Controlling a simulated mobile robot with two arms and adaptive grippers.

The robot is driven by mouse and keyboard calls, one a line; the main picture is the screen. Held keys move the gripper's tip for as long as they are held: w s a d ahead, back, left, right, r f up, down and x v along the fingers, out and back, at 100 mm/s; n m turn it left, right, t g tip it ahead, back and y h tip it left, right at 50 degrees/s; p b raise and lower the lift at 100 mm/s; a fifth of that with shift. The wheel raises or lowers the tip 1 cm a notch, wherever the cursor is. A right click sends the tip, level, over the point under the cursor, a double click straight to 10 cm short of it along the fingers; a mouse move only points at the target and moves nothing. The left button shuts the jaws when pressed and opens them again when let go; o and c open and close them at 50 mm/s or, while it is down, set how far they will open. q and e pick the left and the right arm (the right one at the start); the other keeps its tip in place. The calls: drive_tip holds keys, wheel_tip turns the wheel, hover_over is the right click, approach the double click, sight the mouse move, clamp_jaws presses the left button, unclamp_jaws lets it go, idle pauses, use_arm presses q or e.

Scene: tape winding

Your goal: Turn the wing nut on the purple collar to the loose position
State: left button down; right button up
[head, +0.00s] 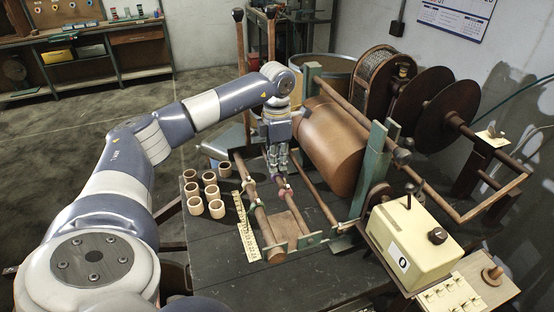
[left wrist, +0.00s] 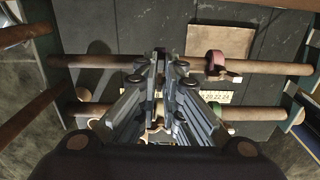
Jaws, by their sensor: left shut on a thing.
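The purple collar (head: 281,181) sits on a wooden rod of the bench frame in the head view, just below the fingertips of my left gripper (head: 278,166). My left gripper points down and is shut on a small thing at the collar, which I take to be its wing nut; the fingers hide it. In the left wrist view, the gripper's fingertips (left wrist: 165,65) meet over the upper rod. A pinkish collar (left wrist: 214,62) with a pale wing nut (left wrist: 233,77) shows on that rod to the right of the fingers. My right gripper is out of view.
Several small wooden cups (head: 210,191) stand left of a yellow ruler (head: 247,226) on the dark table. A large copper-brown roll (head: 334,146) lies close right of the gripper. A cream control box (head: 411,243) stands at the front right. Parallel rods flank the fingers.

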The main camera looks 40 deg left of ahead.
use_arm(q)
drive_tip(key=shift+n, duration=0.3)
drive_tip(key=c, duration=1.6)
unclamp_jaws()
drive_tip(key=shift+c, duration=0.2)
drive_tip(key=shift+r, duration=0.15)
wheel_tip(320, 180, up, 12)
